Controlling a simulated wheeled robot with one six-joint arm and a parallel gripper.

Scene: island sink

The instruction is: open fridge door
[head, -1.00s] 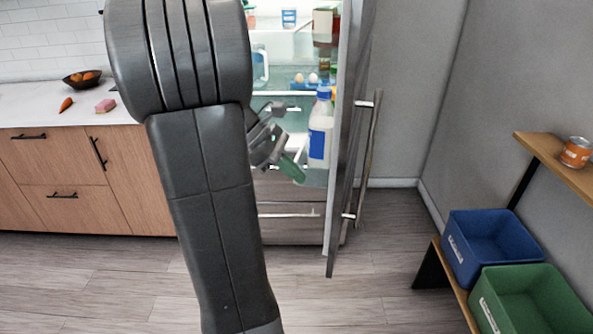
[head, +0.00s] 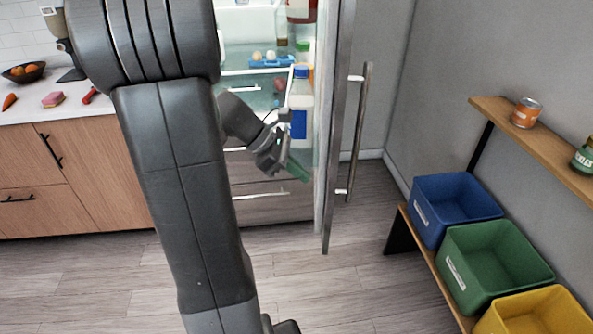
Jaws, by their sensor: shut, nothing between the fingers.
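The fridge door (head: 337,140) stands swung open, seen nearly edge-on in the head view. Its long metal handle (head: 358,130) is on the door's right, outer face. The lit fridge interior (head: 247,55) shows shelves, partly hidden behind my arm. My gripper (head: 297,170) is shut and empty, on the inner side of the door, below and beside a white bottle with a blue cap (head: 300,105) in the door shelf. I cannot tell whether the gripper touches the door.
A wooden shelf on the right holds a can (head: 526,112) above blue (head: 455,205), green (head: 495,262) and yellow bins (head: 540,315). A counter (head: 30,112) with a fruit bowl (head: 24,72) is at left. Floor between door and bins is clear.

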